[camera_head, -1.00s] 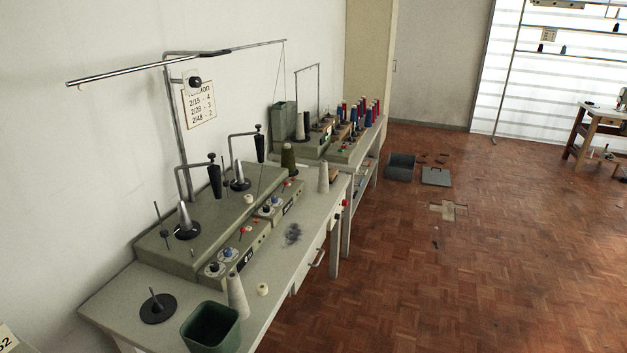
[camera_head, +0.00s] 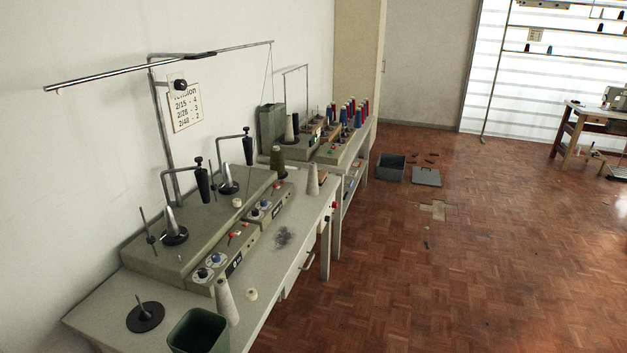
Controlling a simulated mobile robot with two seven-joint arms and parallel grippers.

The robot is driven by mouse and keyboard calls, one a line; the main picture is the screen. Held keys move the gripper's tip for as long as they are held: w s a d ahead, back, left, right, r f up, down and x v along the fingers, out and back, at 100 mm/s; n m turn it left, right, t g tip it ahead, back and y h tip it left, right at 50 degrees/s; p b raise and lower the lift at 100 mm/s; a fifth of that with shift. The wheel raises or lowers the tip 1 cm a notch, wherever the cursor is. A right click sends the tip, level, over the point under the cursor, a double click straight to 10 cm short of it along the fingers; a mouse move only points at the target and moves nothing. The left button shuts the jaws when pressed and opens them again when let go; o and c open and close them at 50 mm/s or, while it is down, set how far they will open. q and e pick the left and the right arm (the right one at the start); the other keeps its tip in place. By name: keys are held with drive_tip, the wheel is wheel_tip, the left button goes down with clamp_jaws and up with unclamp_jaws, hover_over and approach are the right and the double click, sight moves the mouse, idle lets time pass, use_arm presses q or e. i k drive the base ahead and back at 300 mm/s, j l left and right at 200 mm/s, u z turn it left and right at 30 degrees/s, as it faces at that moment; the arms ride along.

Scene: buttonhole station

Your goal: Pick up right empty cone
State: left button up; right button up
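Several cones show on the winding station along the left wall. A pale cone (camera_head: 312,180) stands upright on the table's far right part. Another pale cone (camera_head: 226,301) stands at the near front edge, close to the green bin. Two grey bare-looking cones sit on spindles of the machine, a left one (camera_head: 172,222) and a right one (camera_head: 227,173) further back. I cannot tell for sure which cones are empty. Neither of my grippers is in view.
The grey-green winding machine (camera_head: 150,258) fills the table's back. A green bin (camera_head: 199,331) stands at the near edge, beside a black disc with a spindle (camera_head: 145,318). A thin rail (camera_head: 130,74) overhangs the machine. The wood floor (camera_head: 400,280) right of the table is mostly clear.

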sight(312, 189)
drive_tip(key=i+l, duration=0.35)
drive_tip(key=i, duration=0.2)
drive_tip(key=i+l, duration=0.35)
drive_tip(key=i, duration=0.2)
drive_tip(key=i+l, duration=0.35)
drive_tip(key=i, duration=0.2)
drive_tip(key=i+l+u, duration=0.1)
drive_tip(key=i+l, duration=0.3)
drive_tip(key=i, duration=0.15)
